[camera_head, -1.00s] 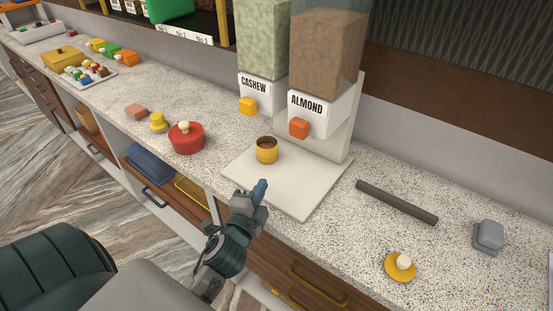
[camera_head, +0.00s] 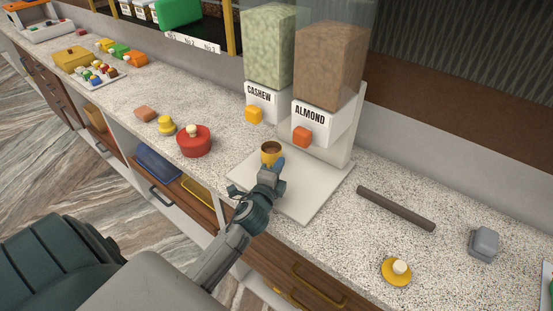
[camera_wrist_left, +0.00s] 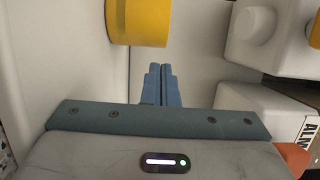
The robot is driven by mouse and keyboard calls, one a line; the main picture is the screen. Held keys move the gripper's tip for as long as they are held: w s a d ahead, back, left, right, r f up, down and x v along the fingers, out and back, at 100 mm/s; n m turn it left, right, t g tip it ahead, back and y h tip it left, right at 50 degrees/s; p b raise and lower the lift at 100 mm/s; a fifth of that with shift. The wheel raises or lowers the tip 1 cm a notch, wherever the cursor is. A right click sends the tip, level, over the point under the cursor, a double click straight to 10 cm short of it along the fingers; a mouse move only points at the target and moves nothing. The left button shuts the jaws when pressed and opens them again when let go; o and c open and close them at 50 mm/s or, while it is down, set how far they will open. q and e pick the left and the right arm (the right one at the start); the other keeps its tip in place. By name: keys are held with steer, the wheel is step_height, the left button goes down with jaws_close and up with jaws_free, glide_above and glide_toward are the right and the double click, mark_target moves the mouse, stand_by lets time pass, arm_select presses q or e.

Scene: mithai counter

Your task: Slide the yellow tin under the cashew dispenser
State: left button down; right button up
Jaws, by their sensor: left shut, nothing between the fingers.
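The yellow tin (camera_head: 268,158) stands upright on the white dispenser base, with a brown inside showing at its open top. It sits in front of the dispensers, nearer the almond side than directly below the cashew outlet. The cashew dispenser (camera_head: 260,100) is behind it to the left, with a yellow knob (camera_head: 254,115). My left gripper (camera_head: 280,165) is shut and empty, low over the base, close by the tin's right front side. In the left wrist view, the shut fingertips (camera_wrist_left: 161,68) point just right of the tin (camera_wrist_left: 138,22); contact is unclear. My right gripper is out of view.
The almond dispenser (camera_head: 310,120) with an orange knob stands right of the cashew one. The white base (camera_head: 312,196) has free room on its right. A red lidded pot (camera_head: 194,143) stands left of it. A dark rod (camera_head: 396,208) lies to the right.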

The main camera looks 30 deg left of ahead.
mark_target(276, 155)
arm_select(q)
steer(key=shift+w+a, duration=0.4)
steer(key=shift+a, duration=0.35)
steer(key=shift+w+a, duration=0.45)
steer(key=shift+a, duration=0.35)
